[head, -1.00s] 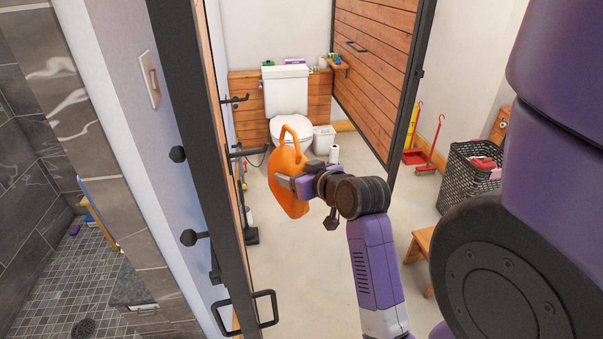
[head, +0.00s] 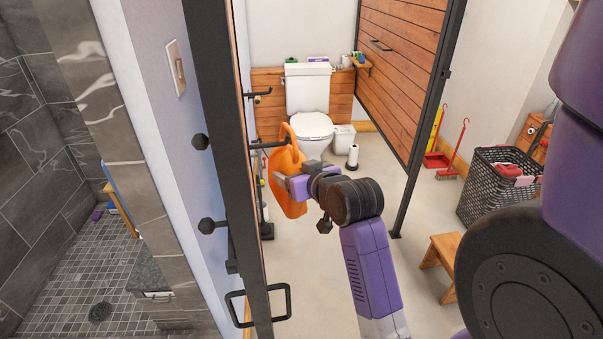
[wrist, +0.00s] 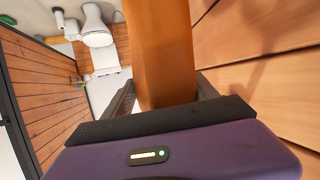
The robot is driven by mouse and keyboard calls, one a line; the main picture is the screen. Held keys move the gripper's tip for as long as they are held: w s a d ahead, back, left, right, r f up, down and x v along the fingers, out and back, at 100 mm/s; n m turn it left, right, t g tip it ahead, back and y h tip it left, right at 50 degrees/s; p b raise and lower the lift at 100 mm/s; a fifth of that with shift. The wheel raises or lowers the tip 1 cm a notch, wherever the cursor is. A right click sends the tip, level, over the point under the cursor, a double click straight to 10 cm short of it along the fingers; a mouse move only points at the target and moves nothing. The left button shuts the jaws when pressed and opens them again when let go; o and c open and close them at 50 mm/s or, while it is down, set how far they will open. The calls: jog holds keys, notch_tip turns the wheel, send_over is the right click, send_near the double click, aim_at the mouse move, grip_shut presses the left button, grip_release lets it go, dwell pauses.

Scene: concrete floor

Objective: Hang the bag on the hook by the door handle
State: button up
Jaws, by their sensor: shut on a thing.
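The orange bag (head: 290,196) hangs upright from my gripper, its handle loop (head: 287,133) standing up at the top. My gripper (head: 284,183) is shut on the bag's body from the right. In the wrist view the bag (wrist: 160,50) fills the space between the fingers. A dark hook (head: 268,145) sticks out from the wooden panel's inner side and overlaps the bag's upper part; I cannot tell whether the loop is around it. A black door handle (head: 258,305) sits low on the panel's dark frame.
Another hook (head: 260,94) sits farther back on the same panel. A toilet (head: 309,115) stands behind. A wooden stool (head: 438,262) and a black basket (head: 495,180) are at the right. The middle floor is clear.

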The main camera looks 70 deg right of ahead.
jog(key=shift+w+a, duration=0.35)
jog(key=shift+w, duration=0.3)
jog(key=shift+w+a+f+b, duration=0.15)
jog(key=shift+w+f+b, duration=0.15)
jog(key=shift+f, duration=0.25)
jog(key=shift+w+a+f+b, duration=0.15)
jog(key=shift+w+f+b, duration=0.15)
jog(key=shift+f, duration=0.25)
jog(key=shift+s, duration=0.1)
jog(key=o, duration=1.8)
jog(key=shift+f, duration=0.1)
jog(key=p+v, duration=0.3)
jog(key=v, duration=0.4)
jog(key=shift+s+a, duration=0.25)
